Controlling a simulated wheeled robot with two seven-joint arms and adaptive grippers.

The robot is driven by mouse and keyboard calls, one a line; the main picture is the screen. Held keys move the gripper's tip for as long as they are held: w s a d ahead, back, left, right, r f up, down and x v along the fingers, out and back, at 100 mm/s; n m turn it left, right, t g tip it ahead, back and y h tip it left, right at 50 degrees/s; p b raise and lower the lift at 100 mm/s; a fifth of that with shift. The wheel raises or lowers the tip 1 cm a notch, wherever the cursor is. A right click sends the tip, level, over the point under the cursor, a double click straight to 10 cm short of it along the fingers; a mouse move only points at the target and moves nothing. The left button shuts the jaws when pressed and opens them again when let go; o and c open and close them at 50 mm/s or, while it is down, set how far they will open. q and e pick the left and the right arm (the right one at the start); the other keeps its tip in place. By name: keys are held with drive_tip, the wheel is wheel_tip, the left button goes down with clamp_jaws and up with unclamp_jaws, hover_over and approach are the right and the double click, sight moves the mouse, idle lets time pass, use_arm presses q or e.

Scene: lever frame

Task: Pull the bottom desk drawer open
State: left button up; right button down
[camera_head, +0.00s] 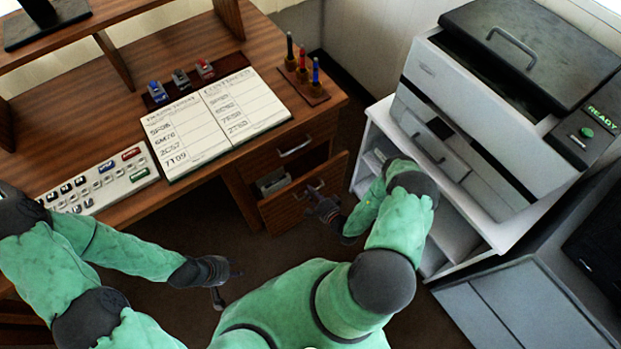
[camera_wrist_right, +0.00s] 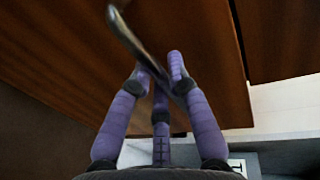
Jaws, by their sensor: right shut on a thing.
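The bottom desk drawer (camera_head: 290,208) is partly open in the head view. Its wooden front stands out from the desk, and its inside shows behind the front. My right gripper (camera_head: 325,207) is at that front, shut on its handle (camera_head: 311,187). In the right wrist view the dark metal handle (camera_wrist_right: 128,33) runs between the purple fingers of the right gripper (camera_wrist_right: 160,85), close to the wooden drawer front (camera_wrist_right: 195,50). My left gripper (camera_head: 227,283) is empty over the floor, left of the drawer, with its fingers apart.
The upper drawer (camera_head: 290,143) with its metal handle is closed above. The desk (camera_head: 110,163) holds an open binder (camera_head: 215,120), a button panel (camera_head: 100,187) and a pen stand (camera_head: 303,85). A white shelf with a printer (camera_head: 470,120) stands close on the right.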

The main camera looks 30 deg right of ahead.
drive_tip(key=f+p+v, duration=0.1)
drive_tip(key=v, duration=0.7)
drive_tip(key=f+p+v, duration=0.1)
drive_tip(key=f+v, duration=0.1)
drive_tip(key=v, duration=0.7)
drive_tip(key=shift+s+f, duration=0.2)
drive_tip(key=shift+s, duration=0.3)
drive_tip(key=c, duration=1.1)
unclamp_jaws()
drive_tip(key=shift+c, duration=0.2)
drive_tip(key=a+v, duration=0.1)
drive_tip(key=v, duration=1.1)
drive_tip(key=shift+d, duration=0.45)
drive_tip(key=shift+a, duration=0.1)
